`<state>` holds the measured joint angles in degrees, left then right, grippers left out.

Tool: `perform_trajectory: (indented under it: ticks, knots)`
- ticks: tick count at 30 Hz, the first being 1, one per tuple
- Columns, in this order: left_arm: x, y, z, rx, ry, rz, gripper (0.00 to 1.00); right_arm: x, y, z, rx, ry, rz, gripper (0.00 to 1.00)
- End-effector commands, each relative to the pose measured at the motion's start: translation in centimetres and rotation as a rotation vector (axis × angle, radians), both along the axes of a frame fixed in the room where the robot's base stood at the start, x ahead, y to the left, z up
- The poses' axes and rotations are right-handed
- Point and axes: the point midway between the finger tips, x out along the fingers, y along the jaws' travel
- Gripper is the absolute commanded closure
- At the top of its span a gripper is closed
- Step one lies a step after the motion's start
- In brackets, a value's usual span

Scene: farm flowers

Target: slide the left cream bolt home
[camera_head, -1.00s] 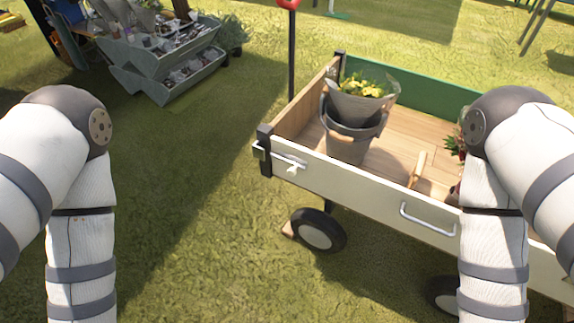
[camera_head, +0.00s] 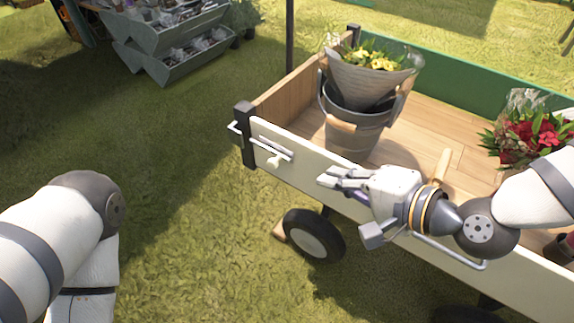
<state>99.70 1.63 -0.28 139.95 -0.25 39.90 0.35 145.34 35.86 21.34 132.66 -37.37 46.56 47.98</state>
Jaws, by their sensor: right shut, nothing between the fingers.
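The left cream bolt (camera_head: 274,160) is mounted on the cream side panel (camera_head: 304,167) of the cart, near its left corner post (camera_head: 245,135). Its rod runs along the panel and its end sticks out to the left past the post. A small knob hangs down from it. My right gripper (camera_head: 324,180) is shut and empty in front of the panel, a short way right of the bolt and apart from it, pointing left. My left gripper is out of view; only my left arm shows at lower left.
A metal bucket (camera_head: 352,133) with yellow flowers (camera_head: 378,57) stands in the cart. Red flowers (camera_head: 530,132) lie at the right. A silver handle (camera_head: 471,262) is on the panel. A wheel (camera_head: 313,236) is below. Grass left of the cart is clear.

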Motion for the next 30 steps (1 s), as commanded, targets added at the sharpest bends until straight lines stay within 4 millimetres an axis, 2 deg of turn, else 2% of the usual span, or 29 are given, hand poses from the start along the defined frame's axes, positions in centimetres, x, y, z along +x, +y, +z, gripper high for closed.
perform_trajectory:
  ticks: [6, 10, 24, 30]
  knots:
    - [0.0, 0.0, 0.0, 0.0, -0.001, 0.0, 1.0, 0.0, 0.1, -0.1, -0.003, 0.001, 0.001, 1.0]
    - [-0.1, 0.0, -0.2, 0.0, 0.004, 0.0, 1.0, 0.8, 0.8, -0.9, -0.006, 0.002, 0.003, 1.0]
    - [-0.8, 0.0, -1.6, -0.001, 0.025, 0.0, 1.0, 7.1, 7.0, -5.3, -0.005, 0.003, 0.003, 1.0]
    - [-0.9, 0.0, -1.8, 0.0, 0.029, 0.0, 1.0, 8.6, 8.4, -6.3, -0.005, 0.003, 0.001, 1.0]
